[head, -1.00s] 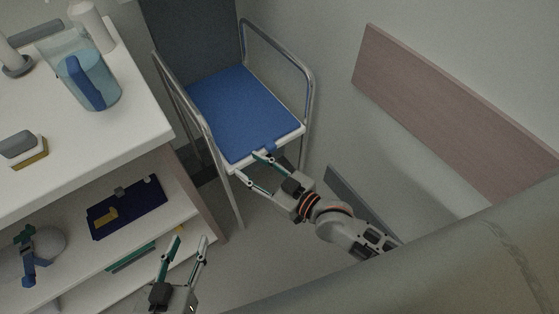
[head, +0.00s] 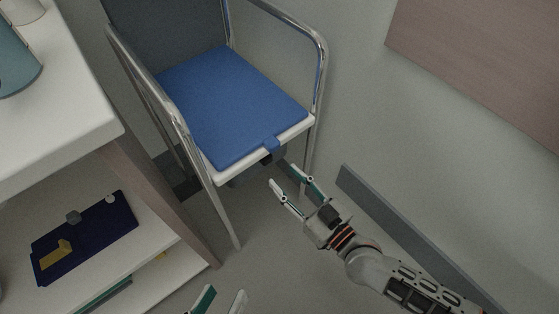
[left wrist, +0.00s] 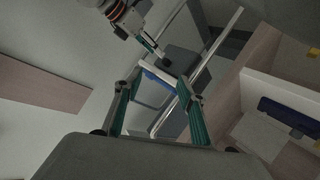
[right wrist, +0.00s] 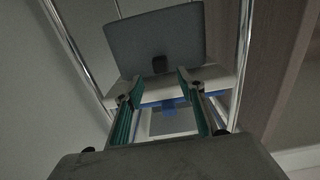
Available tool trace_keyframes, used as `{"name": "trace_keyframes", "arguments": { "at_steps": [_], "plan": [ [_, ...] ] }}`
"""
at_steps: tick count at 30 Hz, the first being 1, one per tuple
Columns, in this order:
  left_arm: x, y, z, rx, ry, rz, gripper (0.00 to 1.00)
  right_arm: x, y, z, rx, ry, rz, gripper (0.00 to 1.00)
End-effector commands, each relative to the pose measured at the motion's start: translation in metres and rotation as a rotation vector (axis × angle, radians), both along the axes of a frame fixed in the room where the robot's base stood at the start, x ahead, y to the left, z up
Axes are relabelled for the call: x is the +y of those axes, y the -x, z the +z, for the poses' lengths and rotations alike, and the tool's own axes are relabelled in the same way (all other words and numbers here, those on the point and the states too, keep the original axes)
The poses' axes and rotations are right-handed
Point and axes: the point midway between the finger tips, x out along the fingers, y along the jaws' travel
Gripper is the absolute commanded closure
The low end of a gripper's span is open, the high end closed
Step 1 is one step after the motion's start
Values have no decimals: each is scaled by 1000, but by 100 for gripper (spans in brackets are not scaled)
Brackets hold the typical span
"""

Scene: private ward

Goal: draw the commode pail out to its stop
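The commode chair has a blue seat (head: 230,105) with a blue front tab over a white frame. Its grey pail (head: 240,179) is under the seat, mostly hidden in the head view. The inverted right wrist view shows the pail's grey face (right wrist: 130,42) with a small dark grip (right wrist: 160,64). My right gripper (head: 284,175) is open and empty, just in front of and below the seat's front edge, facing the pail. I see no contact. My left gripper (head: 225,291) is open and empty at the bottom edge, well short of the chair.
Chrome armrests and legs (head: 319,75) flank the seat. The wall and grey skirting (head: 400,232) are on the right. Floor in front is clear.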

Motion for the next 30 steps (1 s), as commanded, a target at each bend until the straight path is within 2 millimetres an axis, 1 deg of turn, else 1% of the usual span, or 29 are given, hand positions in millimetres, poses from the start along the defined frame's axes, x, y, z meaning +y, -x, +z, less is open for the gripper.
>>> {"name": "trace_keyframes", "arguments": {
  "at_steps": [12,15,21,27,29,30],
  "plan": [
    [-13,5,-3,38,128,50,60,34,-46,0,0,-2,-1,61],
    [-15,5,-3,43,154,62,60,40,-55,0,0,-1,0,61],
    [-16,4,-1,44,177,73,60,45,-62,2,-2,-1,0,61],
    [-16,4,-1,43,177,74,60,45,-62,3,-2,0,0,61],
    [-16,4,0,43,177,74,60,45,-62,3,-2,0,0,77],
    [-16,4,0,43,177,73,60,45,-62,3,-2,0,0,87]
  ]
}}
